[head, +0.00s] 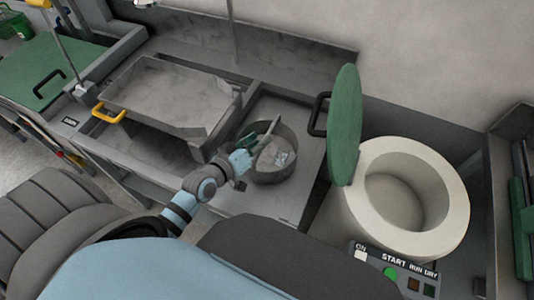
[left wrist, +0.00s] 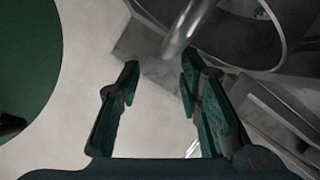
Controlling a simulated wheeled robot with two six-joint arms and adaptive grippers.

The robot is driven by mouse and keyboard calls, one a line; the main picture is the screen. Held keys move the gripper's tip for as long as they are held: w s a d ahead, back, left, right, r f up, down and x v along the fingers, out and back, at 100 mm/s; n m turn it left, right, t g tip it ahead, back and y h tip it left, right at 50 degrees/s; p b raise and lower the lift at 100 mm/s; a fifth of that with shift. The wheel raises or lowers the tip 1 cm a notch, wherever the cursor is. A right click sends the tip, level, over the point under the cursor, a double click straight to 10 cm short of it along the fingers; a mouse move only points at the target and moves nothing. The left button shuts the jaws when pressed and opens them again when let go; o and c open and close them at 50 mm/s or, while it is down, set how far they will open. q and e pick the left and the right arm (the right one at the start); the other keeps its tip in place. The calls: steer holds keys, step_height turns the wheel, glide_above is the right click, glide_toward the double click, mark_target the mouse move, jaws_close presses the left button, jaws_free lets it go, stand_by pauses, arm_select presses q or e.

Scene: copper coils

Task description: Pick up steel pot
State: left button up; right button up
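The steel pot (head: 289,140) is a round grey open vessel standing on the grey bench in the middle of the head view, with something pale and shiny inside. My left gripper (head: 258,148) is at the pot's left side, its fingers overlapping the rim in this view. In the left wrist view, the left gripper (left wrist: 160,80) has its two dark green fingers apart with nothing between them. The pot (left wrist: 245,35) fills the upper right there, and a curved metal handle (left wrist: 190,25) lies just beyond the right fingertip. Contact cannot be told. My right gripper is not in view.
A shallow grey tray (head: 170,90) with a yellow handle stands left of the pot. A cream cylindrical vessel (head: 455,200) with an upright green lid (head: 347,125) stands to the right. A control panel (head: 395,270) is at the front. Bare bench shows in front of the pot.

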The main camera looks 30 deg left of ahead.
arm_select(q)
steer(key=x, duration=0.2)
steer(key=f+b+x, duration=0.1)
steer(key=x, duration=0.2)
steer(key=shift+s+a, duration=0.2)
steer(key=shift+a, duration=0.05)
steer(key=shift+w+d, duration=0.1)
steer(key=shift+w, duration=0.35)
steer(key=shift+s, duration=0.1)
jaws_close()
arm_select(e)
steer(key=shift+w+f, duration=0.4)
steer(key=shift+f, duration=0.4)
